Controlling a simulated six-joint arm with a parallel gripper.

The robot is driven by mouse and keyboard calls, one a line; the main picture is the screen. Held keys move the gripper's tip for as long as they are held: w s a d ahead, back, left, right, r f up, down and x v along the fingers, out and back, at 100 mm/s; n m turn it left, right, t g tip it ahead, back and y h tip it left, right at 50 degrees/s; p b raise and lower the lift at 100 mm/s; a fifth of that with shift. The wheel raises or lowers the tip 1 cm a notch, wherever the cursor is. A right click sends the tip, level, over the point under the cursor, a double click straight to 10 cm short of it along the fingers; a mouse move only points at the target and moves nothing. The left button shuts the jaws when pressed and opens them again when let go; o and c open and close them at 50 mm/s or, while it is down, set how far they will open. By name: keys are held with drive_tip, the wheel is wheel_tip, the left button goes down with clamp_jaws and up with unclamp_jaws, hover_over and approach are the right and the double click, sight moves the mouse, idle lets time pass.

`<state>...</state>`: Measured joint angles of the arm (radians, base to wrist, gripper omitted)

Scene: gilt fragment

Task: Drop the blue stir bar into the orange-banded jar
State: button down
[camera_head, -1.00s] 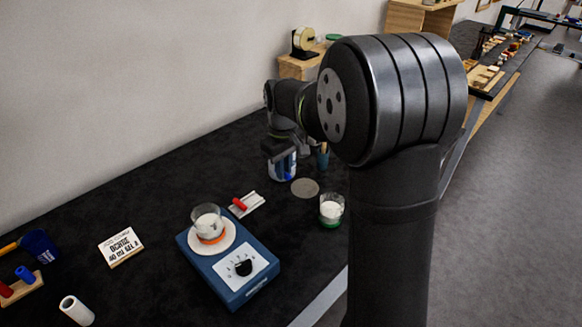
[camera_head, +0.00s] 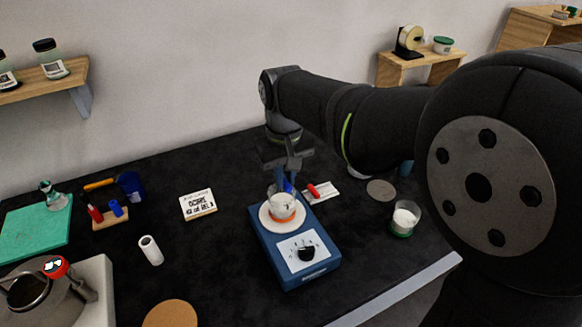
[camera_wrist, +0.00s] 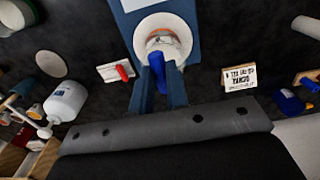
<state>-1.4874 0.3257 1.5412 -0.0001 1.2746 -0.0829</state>
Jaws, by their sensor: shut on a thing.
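My gripper (camera_head: 288,178) is shut on the blue stir bar (camera_wrist: 172,78) and points down. The bar is held between the blue-grey fingers and tilts slightly; it also shows in the head view (camera_head: 288,187). The orange-banded jar (camera_head: 283,209) is clear glass with white contents, on the round white plate of a blue stirrer (camera_head: 309,273). The fingers and bar are just above and behind the jar's mouth in the head view. In the wrist view the jar (camera_wrist: 164,42) lies just past the fingertips, partly hidden; I cannot tell whether the bar is over the opening.
A red bar on a white card (camera_head: 326,192) lies right of the stirrer, near a grey disc (camera_head: 381,190). A green-based jar (camera_head: 404,218) stands further right. A label block (camera_head: 198,205) and white tube (camera_head: 150,250) are left. A white bottle (camera_wrist: 67,101) shows in the wrist view.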

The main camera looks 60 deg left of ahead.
sight(285, 181)
drive_tip(key=shift+f, duration=1.95)
drive_tip(key=c, duration=1.3)
unclamp_jaws()
drive_tip(key=shift+r, duration=0.1)
wheel_tip(285, 181, up, 17)
drive_tip(key=shift+r, duration=0.15)
wheel_tip(285, 181, down, 16)
drive_tip(key=shift+r, duration=0.1)
